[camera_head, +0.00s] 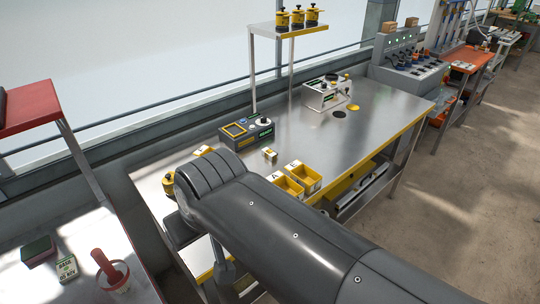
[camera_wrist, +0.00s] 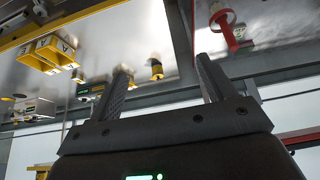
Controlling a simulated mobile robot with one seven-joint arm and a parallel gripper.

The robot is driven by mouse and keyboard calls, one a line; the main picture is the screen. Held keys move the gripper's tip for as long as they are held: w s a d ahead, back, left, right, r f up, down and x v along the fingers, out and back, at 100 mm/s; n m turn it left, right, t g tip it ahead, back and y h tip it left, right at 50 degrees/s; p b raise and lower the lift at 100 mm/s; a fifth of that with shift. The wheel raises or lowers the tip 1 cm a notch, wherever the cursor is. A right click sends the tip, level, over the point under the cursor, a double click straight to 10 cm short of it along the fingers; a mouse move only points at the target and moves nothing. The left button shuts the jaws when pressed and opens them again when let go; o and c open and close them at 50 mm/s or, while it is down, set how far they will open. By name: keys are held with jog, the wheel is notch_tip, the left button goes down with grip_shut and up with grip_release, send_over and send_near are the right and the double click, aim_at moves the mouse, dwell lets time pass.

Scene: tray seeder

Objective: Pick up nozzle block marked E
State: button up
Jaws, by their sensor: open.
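My gripper (camera_wrist: 163,65) is open in the wrist view, with bare metal table between its fingers and nothing held. A small yellow-and-white block (camera_head: 270,154) sits on the metal table behind two yellow bins; a small block (camera_wrist: 78,77) also shows near the bins in the wrist view. Another yellow-and-white piece (camera_head: 203,151) lies farther left, partly behind my arm. I cannot read a letter on either piece. The bins carry letters: bin A (camera_head: 289,187) and bin E (camera_head: 316,181). A yellow-and-black piece (camera_wrist: 156,68) appears beyond the fingertips.
A grey device with a screen (camera_head: 246,133) and a white device (camera_head: 326,93) stand on the metal table (camera_head: 300,135). A shelf (camera_head: 292,30) bears yellow-and-black pots.

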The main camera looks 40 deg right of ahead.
jog(key=shift+c, duration=0.9)
jog(key=w+d+r+h, duration=0.1)
jog(key=w+d+r, duration=0.15)
jog(key=w, duration=0.35)
jog(key=w+d+r, duration=0.1)
jog(key=w+d, duration=0.2)
jog(key=w, duration=0.2)
jog(key=g, duration=0.3)
send_over(270, 151)
jog(key=s+a, duration=0.1)
jog(key=s, duration=0.2)
jog(key=s+a+f+x, duration=0.1)
jog(key=s+x, duration=0.1)
jog(key=x, duration=0.8)
jog(key=s+a+x, duration=0.1)
jog(key=s+x, duration=0.1)
jog(key=x, duration=0.8)
jog(key=shift+m+h, duration=0.3)
jog(key=shift+h, duration=0.1)
jog(key=x, duration=0.9)
jog(key=shift+w+a+f, duration=0.15)
jog(key=shift+a+f, duration=0.05)
jog(key=shift+f, duration=0.1)
